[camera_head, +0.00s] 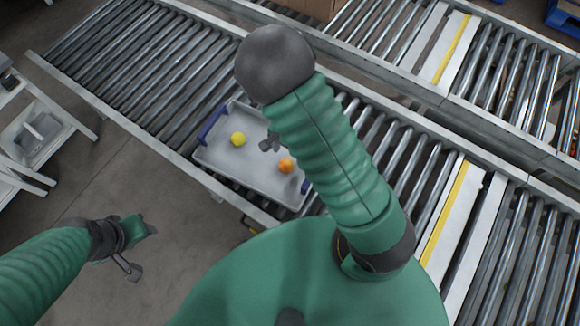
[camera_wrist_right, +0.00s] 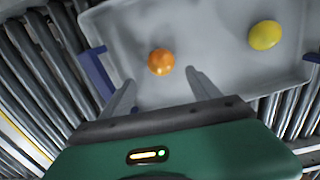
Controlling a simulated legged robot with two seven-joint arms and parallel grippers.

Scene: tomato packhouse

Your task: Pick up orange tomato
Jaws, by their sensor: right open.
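The orange tomato (camera_head: 286,166) lies in a grey tray (camera_head: 220,171) on the roller conveyor. In the right wrist view the orange tomato (camera_wrist_right: 161,62) sits just beyond the fingertips, roughly centred between them. My right gripper (camera_wrist_right: 160,84) is open and empty above the tray. In the head view my right arm hides most of this gripper; only a dark finger part (camera_head: 269,143) shows beside the tomato. My left gripper (camera_head: 143,250) is over the floor, left of the conveyor, with its fingers apart and nothing between them.
A yellow tomato (camera_head: 238,139) lies in the same tray, left of the orange one; it also shows in the right wrist view (camera_wrist_right: 265,35). The tray has blue end handles (camera_head: 212,124). A second roller conveyor (camera_head: 390,35) runs behind. A white stand (camera_head: 35,140) is at left.

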